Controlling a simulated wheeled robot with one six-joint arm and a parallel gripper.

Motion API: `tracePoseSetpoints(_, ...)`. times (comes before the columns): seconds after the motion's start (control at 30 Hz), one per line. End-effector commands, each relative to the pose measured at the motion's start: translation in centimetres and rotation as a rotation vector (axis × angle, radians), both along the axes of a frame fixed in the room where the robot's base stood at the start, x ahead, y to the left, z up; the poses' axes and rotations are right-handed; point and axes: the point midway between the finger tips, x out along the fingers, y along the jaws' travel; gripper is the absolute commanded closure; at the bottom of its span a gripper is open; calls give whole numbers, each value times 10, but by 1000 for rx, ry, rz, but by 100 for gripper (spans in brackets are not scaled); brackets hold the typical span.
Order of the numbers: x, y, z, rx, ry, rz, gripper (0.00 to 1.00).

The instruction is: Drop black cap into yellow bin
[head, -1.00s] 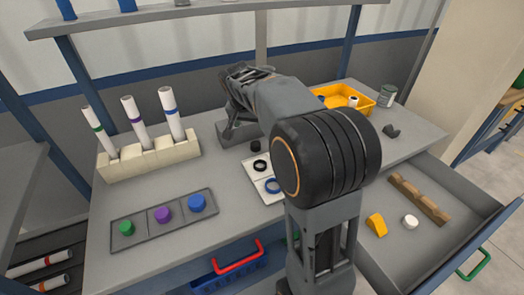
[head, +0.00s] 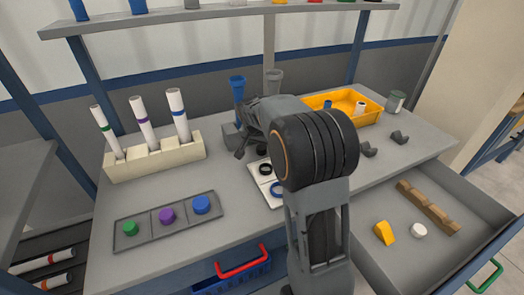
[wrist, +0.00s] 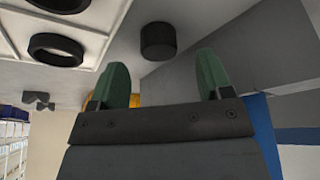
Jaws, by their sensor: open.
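The black cap (wrist: 158,41) stands on the grey worktop in the wrist view, centred just beyond my fingertips and apart from them. My gripper (wrist: 163,75) is open and empty, its two green fingers spread. In the head view my gripper (head: 246,150) is low over the worktop, left of my large arm joint, and the cap is hidden behind it. The yellow bin (head: 366,120) stands at the back right of the worktop, holding a blue piece and a white roll. A yellow sliver of it shows between my fingers in the wrist view.
A white tray (head: 257,173) with black and blue rings lies close to my gripper. A cream rack (head: 155,160) of white tubes stands at the left, a grey tray of coloured caps (head: 166,216) in front. An open drawer (head: 450,250) juts out at the right.

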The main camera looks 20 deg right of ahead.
Motion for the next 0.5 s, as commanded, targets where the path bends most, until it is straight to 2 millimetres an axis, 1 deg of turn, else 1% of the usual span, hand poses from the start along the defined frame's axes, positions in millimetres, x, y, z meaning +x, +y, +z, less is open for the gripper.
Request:
tracePoseSetpoints(0.03, 1, -2, -9, 0, 4, -1, 28)
tracePoseSetpoints(0.2, 6, -7, -25, -1, 2, -1, 28)
tracePoseSetpoints(0.3, 7, -8, -29, -1, 1, 0, 28)
tracePoseSetpoints(0.5, 8, -9, -29, 0, 0, 0, 28)
